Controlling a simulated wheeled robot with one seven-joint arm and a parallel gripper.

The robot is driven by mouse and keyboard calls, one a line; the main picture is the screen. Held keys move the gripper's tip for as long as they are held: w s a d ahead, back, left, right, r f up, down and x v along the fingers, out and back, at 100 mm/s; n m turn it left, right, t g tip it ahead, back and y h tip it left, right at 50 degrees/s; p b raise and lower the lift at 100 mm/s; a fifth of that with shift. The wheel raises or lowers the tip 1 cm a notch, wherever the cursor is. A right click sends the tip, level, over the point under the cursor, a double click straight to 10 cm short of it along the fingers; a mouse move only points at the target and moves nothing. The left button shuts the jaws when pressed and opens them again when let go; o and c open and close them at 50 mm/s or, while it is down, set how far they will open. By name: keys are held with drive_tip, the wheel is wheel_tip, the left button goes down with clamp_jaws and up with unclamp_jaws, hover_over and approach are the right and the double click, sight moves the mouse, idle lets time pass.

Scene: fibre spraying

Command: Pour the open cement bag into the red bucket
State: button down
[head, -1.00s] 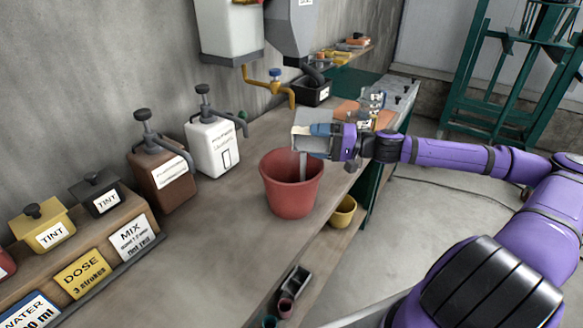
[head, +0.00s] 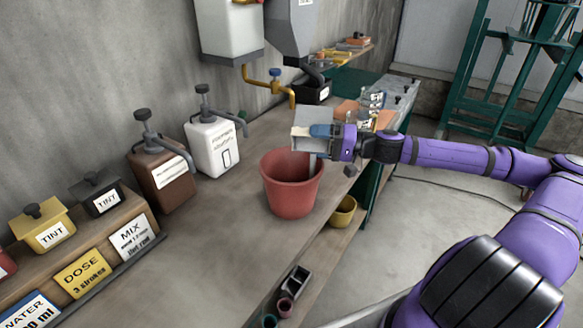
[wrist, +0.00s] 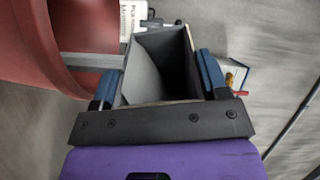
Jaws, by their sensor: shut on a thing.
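The red bucket (head: 291,190) stands upright on the bench near its front edge. My gripper (head: 322,131) is above its rim, shut on a pale box-shaped open bag (head: 302,142). The bag is tipped on its side with its mouth toward the left. In the wrist view, the blue fingers press both sides of the bag (wrist: 182,62), and grey material shows inside. A narrow grey strip runs from the bag down into the red bucket (wrist: 25,40), looking like a falling stream. The bucket's floor is hidden.
A white pump bottle (head: 212,146) and a brown one (head: 164,180) stand left of the bucket. Tint boxes and label cards line the left end. A yellow pot (head: 344,212) sits on the lower shelf. The bench front-left of the bucket is clear.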

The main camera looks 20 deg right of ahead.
drive_tip(key=shift+s+a+n, duration=0.15)
drive_tip(key=shift+s+n, duration=0.1)
drive_tip(key=shift+n, duration=0.65)
drive_tip(key=shift+s+a+n, duration=0.1)
drive_tip(key=shift+s+n, duration=0.1)
drive_tip(key=shift+n, duration=0.7)
idle(1.0)
drive_tip(key=m, duration=0.1)
drive_tip(key=w+m, duration=0.1)
drive_tip(key=m, duration=0.3)
drive_tip(key=shift+w+d, duration=0.2)
drive_tip(key=shift+d, duration=0.2)
